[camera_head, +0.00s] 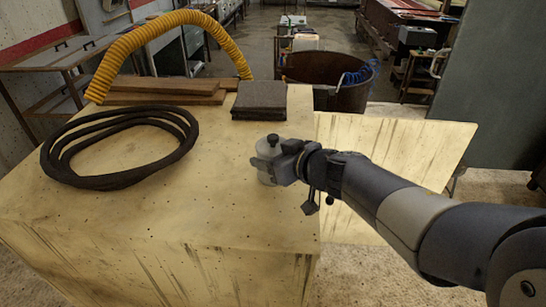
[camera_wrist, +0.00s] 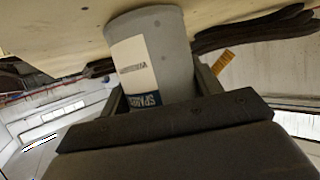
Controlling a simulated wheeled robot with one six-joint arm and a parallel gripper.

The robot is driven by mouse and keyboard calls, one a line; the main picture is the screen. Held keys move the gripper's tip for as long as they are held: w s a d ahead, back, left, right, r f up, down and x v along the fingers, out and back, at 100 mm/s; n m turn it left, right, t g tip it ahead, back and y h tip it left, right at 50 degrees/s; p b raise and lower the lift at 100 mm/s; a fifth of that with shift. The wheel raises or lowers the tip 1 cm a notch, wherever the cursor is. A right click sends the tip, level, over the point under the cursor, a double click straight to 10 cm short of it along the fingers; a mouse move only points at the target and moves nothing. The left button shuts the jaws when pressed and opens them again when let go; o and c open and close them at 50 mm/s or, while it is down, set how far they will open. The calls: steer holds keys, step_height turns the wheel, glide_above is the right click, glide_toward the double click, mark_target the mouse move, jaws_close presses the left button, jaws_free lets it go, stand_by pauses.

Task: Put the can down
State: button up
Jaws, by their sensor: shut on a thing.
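The can (camera_head: 267,178) is light grey, with a dark knob-like top in the head view. It is upright over the right part of the wooden box top (camera_head: 215,205). In the wrist view the can (camera_wrist: 176,50) carries a white and blue label with printed text, and one end is against the wood in the picture. I cannot tell whether it touches the wood or hangs just above it. My gripper (camera_head: 284,166) reaches in from the right and is shut on the can, with a finger on each side in the wrist view (camera_wrist: 160,92).
A coiled black hose (camera_head: 120,180) lies on the left of the box top. A dark square stack (camera_head: 259,100), wooden planks (camera_head: 165,92) and a yellow corrugated hose (camera_head: 150,35) are at the back. A rusty drum (camera_head: 325,78) stands behind. The front middle of the top is clear.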

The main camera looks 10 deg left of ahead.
steer(key=o, duration=1.1)
steer(key=shift+f, duration=0.15)
steer(key=shift+d+r, duration=0.1)
steer(key=shift+r, duration=0.2)
steer(key=p+v, duration=0.3)
steer(key=v, duration=0.8)
steer(key=shift+s+d, duration=0.3)
steer(key=shift+d, duration=0.05)
